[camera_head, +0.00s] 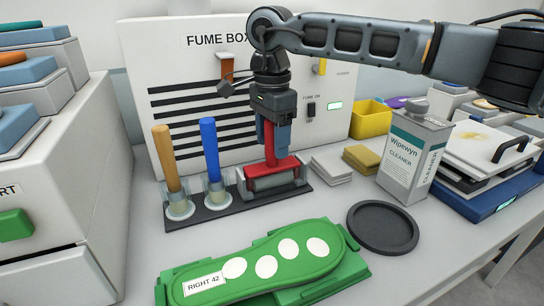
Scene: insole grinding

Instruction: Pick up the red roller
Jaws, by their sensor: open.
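The red roller (271,167) has an upright red handle, a red frame and a grey cylinder, and sits in a clear holder at the right end of a dark rack (222,205). My gripper (271,145) points straight down over it. Its jaws are open, with the upper part of the red handle between them. The near finger partly hides the handle, so I cannot tell whether the fingers touch it.
Tools with orange (165,155) and blue (210,148) handles stand left of the roller. The fume box (170,60) rises behind. A green insole fixture (330,262), black round dish (383,227) and cleaner can (410,155) are nearby.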

